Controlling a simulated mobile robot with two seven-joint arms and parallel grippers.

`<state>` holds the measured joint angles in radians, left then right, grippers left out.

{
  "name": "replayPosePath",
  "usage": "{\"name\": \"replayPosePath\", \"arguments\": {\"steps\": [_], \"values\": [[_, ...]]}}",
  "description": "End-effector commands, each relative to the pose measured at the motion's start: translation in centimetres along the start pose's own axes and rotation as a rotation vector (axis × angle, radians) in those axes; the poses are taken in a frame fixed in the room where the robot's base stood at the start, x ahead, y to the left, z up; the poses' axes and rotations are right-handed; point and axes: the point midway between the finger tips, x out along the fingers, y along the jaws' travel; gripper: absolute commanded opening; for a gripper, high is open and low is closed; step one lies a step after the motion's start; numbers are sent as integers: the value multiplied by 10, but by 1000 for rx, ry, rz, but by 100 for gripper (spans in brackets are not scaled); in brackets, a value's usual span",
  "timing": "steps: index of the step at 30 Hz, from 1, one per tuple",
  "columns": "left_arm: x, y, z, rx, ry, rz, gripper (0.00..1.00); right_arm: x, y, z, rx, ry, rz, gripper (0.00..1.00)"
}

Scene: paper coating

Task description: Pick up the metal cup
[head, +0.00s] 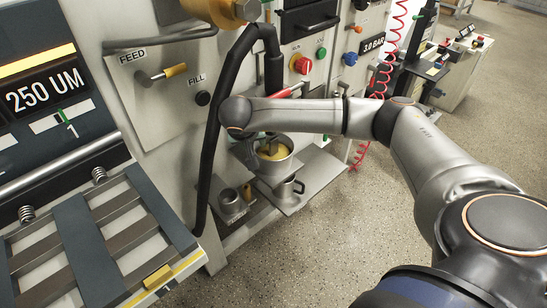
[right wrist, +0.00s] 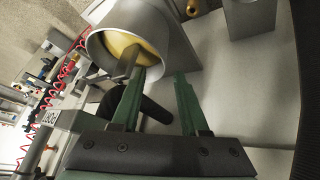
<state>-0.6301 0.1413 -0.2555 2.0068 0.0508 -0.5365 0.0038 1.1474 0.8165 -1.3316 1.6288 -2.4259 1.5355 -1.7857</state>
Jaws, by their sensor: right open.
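A metal cup (head: 279,163) with yellow contents sits at the machine's front, above a metal tray, in the head view. In the right wrist view the metal cup (right wrist: 172,42) lies just beyond my fingertips, with its yellow inside and a flat grey bar in its mouth. My right gripper (right wrist: 158,78) is open, its two green fingers apart. A dark rod-like part (right wrist: 152,109) shows behind and between the fingers; I cannot tell whether it belongs to the cup. In the head view my right wrist is above and left of the cup, its fingers mostly hidden. My left gripper is not in view.
A smaller metal mug (head: 287,189) stands on the tray (head: 322,170) below. Another small metal container (head: 231,201) stands on a low shelf to the left. A black hose (head: 208,150) hangs close to my right wrist. Open floor (head: 350,250) lies in front.

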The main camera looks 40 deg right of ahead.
Motion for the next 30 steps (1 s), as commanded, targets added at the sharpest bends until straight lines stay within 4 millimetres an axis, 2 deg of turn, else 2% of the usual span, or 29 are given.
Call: {"name": "replayPosePath", "arguments": {"steps": [12, 22, 30], "values": [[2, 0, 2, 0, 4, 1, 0, 50, -4, 5, 0, -2, 0, 44], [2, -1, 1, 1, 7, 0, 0, 57, -3, 7, -3, -5, 2, 44], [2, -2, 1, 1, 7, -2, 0, 58, -3, 9, -3, -9, 2, 13]]}}
